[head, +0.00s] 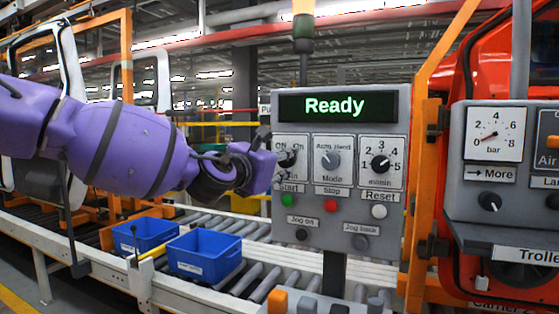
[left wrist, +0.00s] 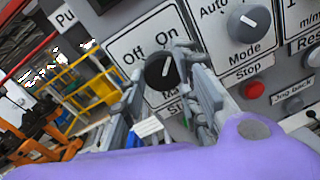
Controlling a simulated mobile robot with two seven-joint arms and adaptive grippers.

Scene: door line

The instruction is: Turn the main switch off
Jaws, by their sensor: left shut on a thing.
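The main switch (left wrist: 158,74) is a round black knob with a white pointer line on the grey panel. In the left wrist view its label reads Off on the left and On on the right; the pointer seems to lean toward On. My left gripper (left wrist: 165,95) is shut on the knob, one finger on each side. In the head view my left gripper (head: 270,150) covers part of the switch (head: 287,158) and its label. The panel display (head: 337,106) reads Ready in green. My right gripper is not in view.
Close by are the mode knob (head: 331,160), the numbered knob (head: 380,163), and the green start (head: 288,199), red stop (head: 331,205) and white reset (head: 379,211) buttons. Blue bins (head: 204,255) stand on the roller conveyor below. An orange post (head: 424,180) borders the panel's right.

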